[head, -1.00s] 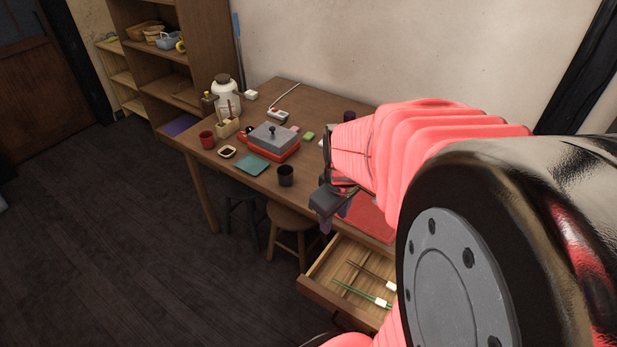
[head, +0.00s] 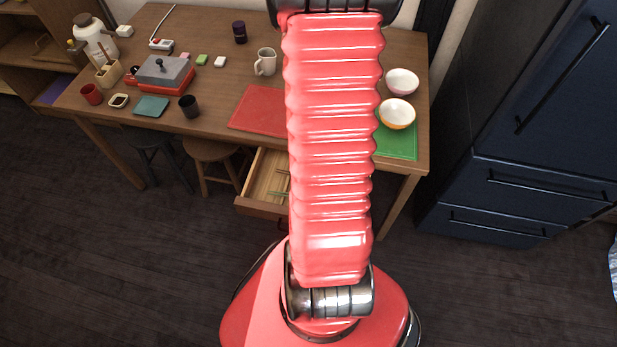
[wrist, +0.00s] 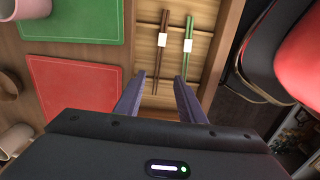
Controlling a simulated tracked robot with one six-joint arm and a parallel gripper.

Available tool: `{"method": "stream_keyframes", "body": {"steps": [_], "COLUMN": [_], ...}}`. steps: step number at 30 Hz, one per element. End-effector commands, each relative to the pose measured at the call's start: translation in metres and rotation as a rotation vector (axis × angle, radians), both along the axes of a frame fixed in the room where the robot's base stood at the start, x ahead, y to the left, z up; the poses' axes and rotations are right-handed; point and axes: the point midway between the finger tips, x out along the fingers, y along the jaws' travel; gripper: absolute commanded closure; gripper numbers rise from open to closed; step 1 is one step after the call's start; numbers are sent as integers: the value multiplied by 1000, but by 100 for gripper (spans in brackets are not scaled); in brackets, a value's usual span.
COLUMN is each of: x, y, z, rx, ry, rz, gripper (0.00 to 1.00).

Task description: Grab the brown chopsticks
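The brown chopsticks (wrist: 161,57) lie in an open wooden drawer, bound by a white band, in the wrist view. The green chopsticks (wrist: 188,47) lie beside them to the right, also with a white band. My gripper (wrist: 157,85) is open and empty, its two purple-grey fingers apart, over the drawer near the lower ends of both pairs. In the head view the drawer (head: 252,208) is pulled out under the table. My own arm covers much of it there, and the brown chopsticks cannot be made out.
The table (head: 225,95) carries a red mat (head: 262,110), a green mat (head: 397,146), a mug (head: 265,62), two bowls (head: 397,114) and a black cup (head: 189,106). A stool (head: 210,151) stands left of the drawer. A dark blue refrigerator (head: 550,120) stands to the right.

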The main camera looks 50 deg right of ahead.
Motion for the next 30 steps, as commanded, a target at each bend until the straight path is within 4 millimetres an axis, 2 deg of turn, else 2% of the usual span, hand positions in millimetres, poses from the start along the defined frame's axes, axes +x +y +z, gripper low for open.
{"method": "stream_keyframes", "body": {"steps": [8, 30], "x": [0, 0], "y": [1, 1], "z": [-5, -80], "rx": [1, 1], "ry": [2, 2], "rz": [-1, -2], "gripper": [64, 64]}}
